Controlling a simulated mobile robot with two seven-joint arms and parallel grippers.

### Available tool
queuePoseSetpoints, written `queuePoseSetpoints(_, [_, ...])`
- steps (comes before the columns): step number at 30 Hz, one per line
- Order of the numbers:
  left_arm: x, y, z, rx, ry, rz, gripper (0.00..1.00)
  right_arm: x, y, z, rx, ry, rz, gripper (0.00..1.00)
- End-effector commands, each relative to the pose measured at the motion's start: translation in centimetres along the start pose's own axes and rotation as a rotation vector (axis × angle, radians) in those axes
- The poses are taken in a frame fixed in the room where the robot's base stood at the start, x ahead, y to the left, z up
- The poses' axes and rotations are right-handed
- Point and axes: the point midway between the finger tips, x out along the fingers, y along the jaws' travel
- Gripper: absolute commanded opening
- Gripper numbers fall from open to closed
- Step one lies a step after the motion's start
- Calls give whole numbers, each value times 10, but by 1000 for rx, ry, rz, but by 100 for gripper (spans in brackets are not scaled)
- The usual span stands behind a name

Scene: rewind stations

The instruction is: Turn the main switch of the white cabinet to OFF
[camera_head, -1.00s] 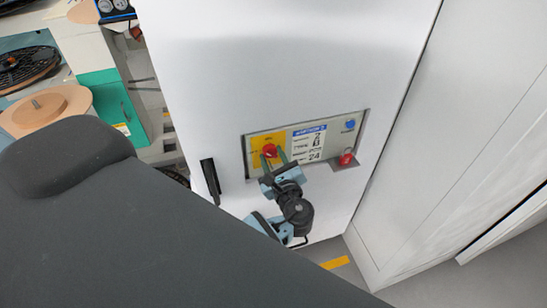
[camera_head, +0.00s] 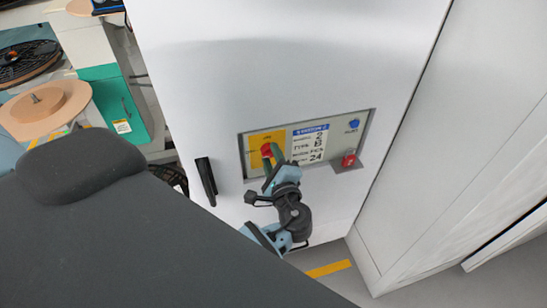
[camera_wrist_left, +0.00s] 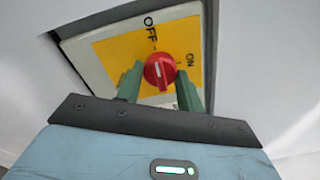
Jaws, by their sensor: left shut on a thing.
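The white cabinet (camera_head: 270,60) has a recessed control panel (camera_head: 360,121) in its front. The main switch, a red knob (camera_head: 266,150) on a yellow plate (camera_head: 257,140), sits at the panel's left. In the left wrist view the knob (camera_wrist_left: 158,72) lies between OFF at the upper left and ON at the right; its exact pointing is hard to read. My left gripper (camera_head: 272,154) is at the switch, its green fingers on either side of the knob, shut on it. The fingers (camera_wrist_left: 159,84) hide part of the plate. My right gripper is not in view.
A black door handle (camera_head: 206,181) is left of the panel. Another white cabinet wall (camera_head: 450,150) stands at the right. A reel machine (camera_head: 110,108) is at the left.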

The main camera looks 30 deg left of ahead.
Motion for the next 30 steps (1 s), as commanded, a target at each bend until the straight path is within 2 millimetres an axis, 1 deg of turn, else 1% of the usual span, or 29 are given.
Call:
queuePoseSetpoints(5, [0, 1, 0, -28, -1, 1, 14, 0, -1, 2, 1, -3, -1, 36])
queuePoseSetpoints(17, [0, 0, 0, -34, -1, 2, 14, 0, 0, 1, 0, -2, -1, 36])
queuePoseSetpoints(18, [0, 0, 0, -34, -1, 2, 40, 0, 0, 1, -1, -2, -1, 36])
queuePoseSetpoints(22, [0, 0, 0, -33, -1, 2, 57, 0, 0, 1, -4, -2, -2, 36])
queuePoseSetpoints(23, [0, 0, 0, -33, -1, 1, 59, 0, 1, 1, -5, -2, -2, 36])
queuePoseSetpoints(30, [0, 0, 0, -32, 0, 1, 59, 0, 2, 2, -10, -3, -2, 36])
